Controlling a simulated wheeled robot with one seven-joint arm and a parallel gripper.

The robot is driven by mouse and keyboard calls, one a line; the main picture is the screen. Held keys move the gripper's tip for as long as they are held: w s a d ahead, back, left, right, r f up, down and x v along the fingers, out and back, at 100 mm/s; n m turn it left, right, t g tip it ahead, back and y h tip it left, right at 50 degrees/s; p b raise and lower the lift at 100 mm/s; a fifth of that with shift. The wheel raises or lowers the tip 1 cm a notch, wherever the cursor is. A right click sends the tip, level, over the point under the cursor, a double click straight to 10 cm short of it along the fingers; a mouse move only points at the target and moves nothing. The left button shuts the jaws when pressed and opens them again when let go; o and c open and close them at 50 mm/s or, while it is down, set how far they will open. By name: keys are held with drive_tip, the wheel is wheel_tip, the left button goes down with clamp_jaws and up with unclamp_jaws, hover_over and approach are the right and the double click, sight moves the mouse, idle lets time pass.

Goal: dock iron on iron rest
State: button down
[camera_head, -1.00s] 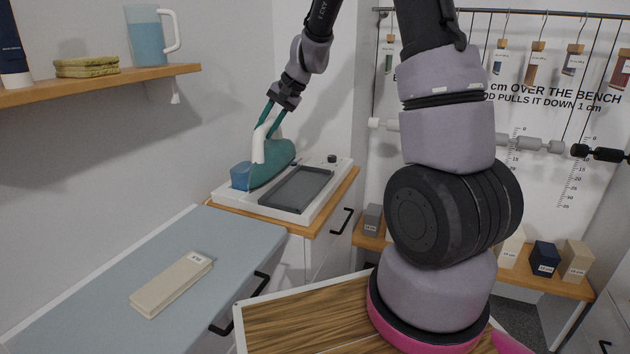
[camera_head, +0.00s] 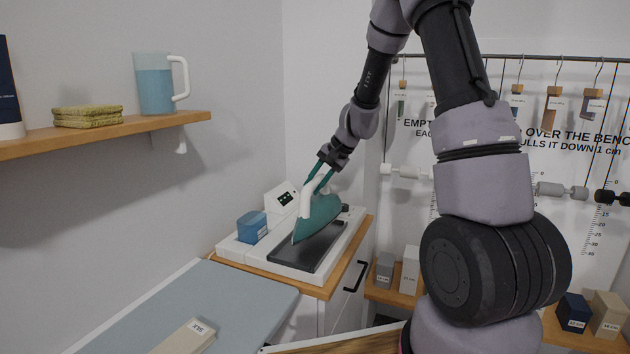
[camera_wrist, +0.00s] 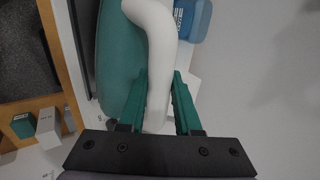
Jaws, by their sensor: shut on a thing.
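My gripper (camera_head: 318,180) is shut on the white handle of the teal iron (camera_head: 318,217). In the wrist view the green fingers of my gripper (camera_wrist: 160,100) stand either side of the white handle (camera_wrist: 153,40), with the teal body of the iron (camera_wrist: 118,70) beside it. The iron is tilted, its tip pointing down and toward the front left. It is over the dark rectangular plate of the white iron rest (camera_head: 272,262). I cannot tell whether its sole touches the plate.
A blue block (camera_head: 252,227) and a small display (camera_head: 283,198) are at the rest's left and back. The pale blue board (camera_head: 225,293) in front carries a beige block (camera_head: 187,338). A shelf (camera_head: 110,134) with a jug (camera_head: 156,85) is on the left wall. Hanging tags and rods are at right.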

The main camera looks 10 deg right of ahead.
sight(315, 205)
drive_tip(key=shift+f, duration=2.25)
drive_tip(key=c, duration=0.6)
unclamp_jaws()
drive_tip(key=shift+f, duration=0.1)
drive_tip(key=s+d+r+n, duration=0.1)
drive_tip(key=s+d+r, duration=0.1)
drive_tip(key=s+r, duration=0.5)
drive_tip(key=s+d+r, duration=0.2)
drive_tip(key=r, duration=0.8)
drive_tip(key=s+d+r+n+t+h, duration=0.1)
drive_tip(key=s+r, duration=0.4)
drive_tip(key=s, duration=0.5)
drive_tip(key=s+r+t+h, duration=0.2)
drive_tip(key=s+r, duration=0.2)
drive_tip(key=s, duration=0.7)
drive_tip(key=shift+d+r+n, duration=0.35)
drive_tip(key=shift+r+n, duration=0.05)
